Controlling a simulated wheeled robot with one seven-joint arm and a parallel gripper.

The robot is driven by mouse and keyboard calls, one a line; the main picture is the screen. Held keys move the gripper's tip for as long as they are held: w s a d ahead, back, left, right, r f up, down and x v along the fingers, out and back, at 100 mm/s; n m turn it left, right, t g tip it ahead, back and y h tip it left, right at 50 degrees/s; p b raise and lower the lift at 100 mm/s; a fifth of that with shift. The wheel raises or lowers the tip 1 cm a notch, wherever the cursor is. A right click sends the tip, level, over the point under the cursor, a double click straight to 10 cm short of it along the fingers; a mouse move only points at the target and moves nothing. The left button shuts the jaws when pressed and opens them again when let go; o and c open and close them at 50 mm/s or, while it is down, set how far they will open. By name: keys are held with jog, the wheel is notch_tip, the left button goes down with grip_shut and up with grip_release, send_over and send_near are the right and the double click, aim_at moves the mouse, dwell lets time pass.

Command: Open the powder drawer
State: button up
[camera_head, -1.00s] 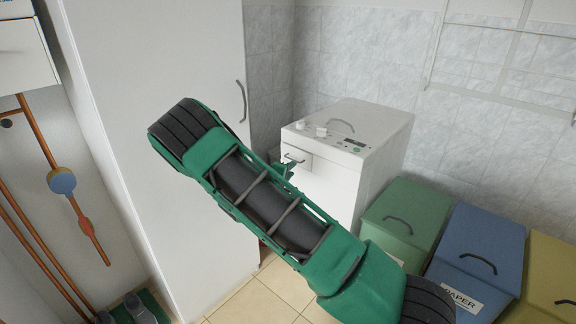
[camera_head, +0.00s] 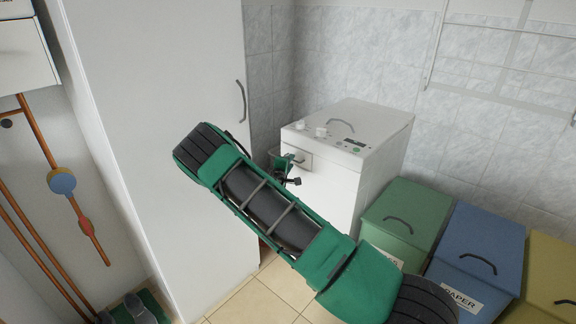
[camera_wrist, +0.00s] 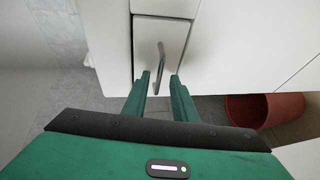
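The white washing machine (camera_head: 340,150) stands against the tiled wall in the head view. Its powder drawer (camera_head: 303,157) is at the upper left of the front, partly hidden behind my gripper (camera_head: 288,170). In the wrist view the drawer front (camera_wrist: 146,38) is a narrow white panel and looks closed. Its grey bar handle (camera_wrist: 161,55) stands out from it. My gripper (camera_wrist: 160,77) is open, its two green fingers on either side of the handle's line. I cannot tell whether the fingers touch the handle.
A tall white cabinet (camera_head: 160,120) stands close on the left. Green (camera_head: 405,215), blue (camera_head: 480,250) and yellow (camera_head: 550,275) bins line the right. A reddish round container (camera_wrist: 265,108) shows at the right of the wrist view. Tiled floor (camera_head: 245,305) is clear in front.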

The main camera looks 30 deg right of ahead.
jog(key=shift+w+d, duration=0.2)
grip_shut()
jog(key=shift+s+f, duration=0.1)
jog(key=shift+f, duration=0.1)
dwell(1.2)
